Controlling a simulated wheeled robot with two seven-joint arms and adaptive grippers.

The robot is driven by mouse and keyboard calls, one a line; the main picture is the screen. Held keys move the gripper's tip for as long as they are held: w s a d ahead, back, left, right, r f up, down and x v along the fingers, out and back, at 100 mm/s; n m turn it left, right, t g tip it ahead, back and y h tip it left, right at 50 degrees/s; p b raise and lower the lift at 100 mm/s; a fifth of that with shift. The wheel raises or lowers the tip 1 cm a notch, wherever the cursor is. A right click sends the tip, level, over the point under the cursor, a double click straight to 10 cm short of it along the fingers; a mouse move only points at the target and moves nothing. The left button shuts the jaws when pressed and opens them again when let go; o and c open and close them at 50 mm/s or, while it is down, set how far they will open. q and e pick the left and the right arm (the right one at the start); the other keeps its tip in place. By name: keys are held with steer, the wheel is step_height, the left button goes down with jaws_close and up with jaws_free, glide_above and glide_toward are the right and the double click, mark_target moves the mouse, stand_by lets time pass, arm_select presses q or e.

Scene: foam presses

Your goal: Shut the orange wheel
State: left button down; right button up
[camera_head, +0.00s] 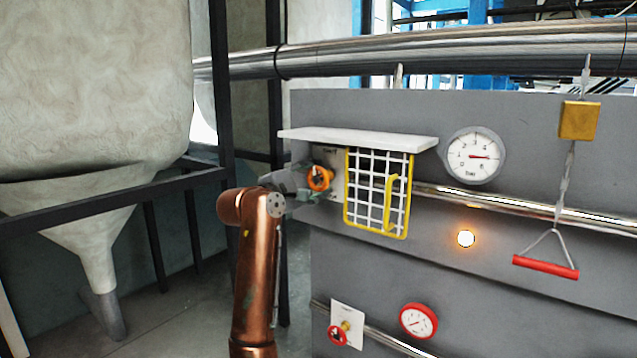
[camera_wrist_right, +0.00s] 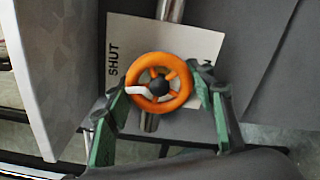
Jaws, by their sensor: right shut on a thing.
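The orange wheel (camera_head: 325,180) sits on a white plate under the pale shelf, left of the yellow-framed mesh guard (camera_head: 378,190). In the right wrist view the orange wheel (camera_wrist_right: 181,80) has a black hub, and one spoke is white, pointing left. The white plate (camera_wrist_right: 196,45) behind it reads "SHUT" at its left; its right-hand lettering is mostly hidden. My right gripper (camera_head: 306,187) reaches in from the left. In the wrist view its green fingers (camera_wrist_right: 162,88) are shut on the wheel's rim, one on each side. My left gripper is not in view.
A pale shelf (camera_head: 358,138) juts out just above the wheel. A pressure gauge (camera_head: 473,156), a lit lamp (camera_head: 466,239) and a red pull handle (camera_head: 545,267) are to the right. A small red wheel (camera_head: 337,336) and a red gauge (camera_head: 418,321) are below.

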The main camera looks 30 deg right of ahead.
steer(key=shift+m, duration=1.2)
steer(key=o, duration=1.2)
steer(key=v, duration=1.2)
steer(key=shift+w, duration=0.1)
